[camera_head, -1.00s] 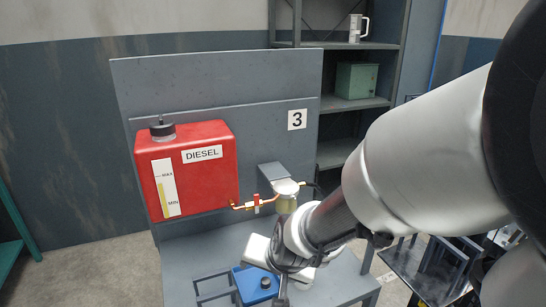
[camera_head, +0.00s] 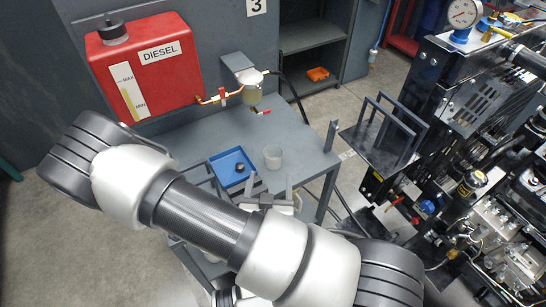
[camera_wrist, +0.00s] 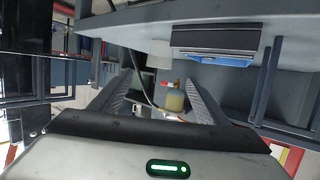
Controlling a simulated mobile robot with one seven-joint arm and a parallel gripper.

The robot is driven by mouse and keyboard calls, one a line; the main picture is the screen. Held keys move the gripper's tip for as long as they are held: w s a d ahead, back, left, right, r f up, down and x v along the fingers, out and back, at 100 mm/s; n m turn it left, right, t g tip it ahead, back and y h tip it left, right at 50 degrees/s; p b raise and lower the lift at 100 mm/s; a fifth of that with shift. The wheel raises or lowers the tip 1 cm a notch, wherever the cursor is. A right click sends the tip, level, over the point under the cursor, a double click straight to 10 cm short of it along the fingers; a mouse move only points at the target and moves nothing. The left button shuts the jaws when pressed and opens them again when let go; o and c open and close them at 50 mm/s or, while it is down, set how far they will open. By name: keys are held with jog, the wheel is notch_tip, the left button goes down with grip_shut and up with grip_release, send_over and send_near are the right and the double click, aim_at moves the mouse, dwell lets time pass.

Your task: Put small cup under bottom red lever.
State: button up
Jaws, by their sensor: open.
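The small cup (camera_head: 273,155) is translucent and stands upright on the grey table (camera_head: 312,150), right of the blue tray. The bottom red lever (camera_head: 263,112) sticks out below the glass filter bowl (camera_head: 252,97), behind the cup. Another red lever (camera_head: 223,95) is on the copper pipe from the red diesel tank (camera_head: 150,65). My gripper (camera_head: 270,186) is open and empty, in front of the cup and apart from it. In the wrist view, the bowl (camera_wrist: 175,102) and the bottom lever (camera_wrist: 168,85) show between the fingers (camera_wrist: 160,78); the cup is hard to make out.
The blue tray (camera_head: 220,160) holds a small dark part, left of my gripper. Grey frames stand at the table's front left. A black stand (camera_head: 390,135) and the engine (camera_head: 480,190) are at the right. The table around the cup is mostly clear.

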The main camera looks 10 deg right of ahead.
jog(key=b, duration=0.9)
send_near(274, 148)
jog(key=shift+w+f, duration=0.25)
jog(key=shift+f, duration=0.25)
jog(key=shift+w+f, duration=0.2)
jog(key=shift+f, duration=0.3)
jog(key=x, duration=0.3)
jog(key=shift+w+d+r+b, duration=0.2)
jog(key=shift+w+r+b, duration=0.15)
jog(key=shift+w, duration=0.1)
jog(key=shift+x, duration=2.95)
jog(key=shift+r, duration=0.25)
jog(key=c, duration=1.2)
